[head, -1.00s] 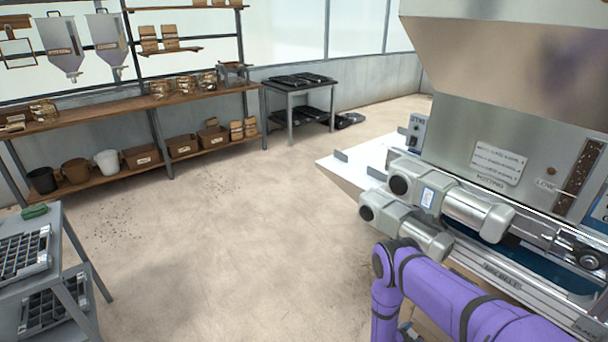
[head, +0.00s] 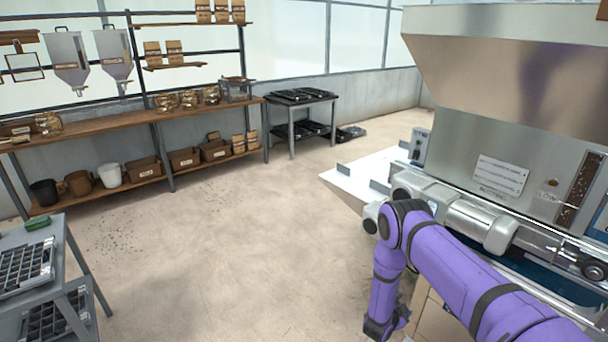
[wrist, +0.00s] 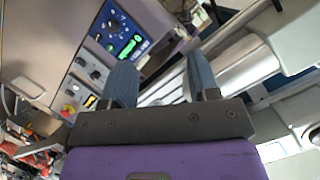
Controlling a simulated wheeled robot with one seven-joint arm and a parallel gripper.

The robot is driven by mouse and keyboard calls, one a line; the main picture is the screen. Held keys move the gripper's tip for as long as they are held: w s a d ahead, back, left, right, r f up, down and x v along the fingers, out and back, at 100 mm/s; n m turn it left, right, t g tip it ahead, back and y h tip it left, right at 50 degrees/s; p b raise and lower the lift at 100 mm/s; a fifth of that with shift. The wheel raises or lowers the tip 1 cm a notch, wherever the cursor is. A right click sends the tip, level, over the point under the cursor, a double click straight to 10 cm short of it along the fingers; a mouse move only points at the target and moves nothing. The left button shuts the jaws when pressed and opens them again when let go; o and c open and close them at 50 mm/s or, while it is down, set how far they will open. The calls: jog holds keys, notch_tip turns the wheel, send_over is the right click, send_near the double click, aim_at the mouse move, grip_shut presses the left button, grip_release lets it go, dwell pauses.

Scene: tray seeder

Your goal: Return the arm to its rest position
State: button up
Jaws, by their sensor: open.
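My purple arm reaches in from the lower right of the head view, rises to an elbow in front of the seeder, and hangs down from there. Its lower end is close to the picture's bottom edge, and the jaws cannot be made out there. In the wrist view my gripper (wrist: 161,75) shows two blue-grey fingers standing apart with nothing between them. The tray seeder (head: 465,120) is a large metal machine on the right. Its control panel (wrist: 92,72), with a lit blue display and knobs, shows behind the fingers in the wrist view.
A grey motor housing (head: 480,220) on the seeder is partly hidden by my arm. A white side table (head: 350,180) juts from the seeder. A grey stand (head: 65,262) with trays is at left. Wooden shelving (head: 110,120) lines the back. The floor (head: 220,250) between is clear.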

jog(key=w+a+r+n+y, duration=0.15)
jog(key=w+r, duration=0.25)
jog(key=r, duration=0.4)
jog(key=w+a+r+y, duration=0.2)
jog(key=w+r, duration=0.1)
jog(key=r, duration=0.5)
jog(key=w+a+r+n+y, duration=0.1)
jog(key=w+r+y, duration=0.1)
jog(key=w+r, duration=0.35)
jog(key=s+a+r+n+y, duration=0.2)
jog(key=s+r, duration=0.1)
jog(key=r, duration=1.1)
jog(key=s+a+r+n+y, duration=0.1)
jog(key=s+r+n+y, duration=0.15)
jog(key=r, duration=1.15)
jog(key=s+r+n+g+y, duration=0.2)
jog(key=s+r+n, duration=0.3)
jog(key=s+r, duration=1.3)
jog(key=s+d+n+g+h, duration=0.1)
jog(key=s+n, duration=0.1)
jog(key=s, duration=1.2)
jog(key=s+d+r+n+g, duration=0.1)
jog(key=s+d+n+g, duration=0.1)
jog(key=s, duration=1.2)
jog(key=shift+s+r+n+h, duration=0.3)
jog(key=shift+h, duration=0.1)
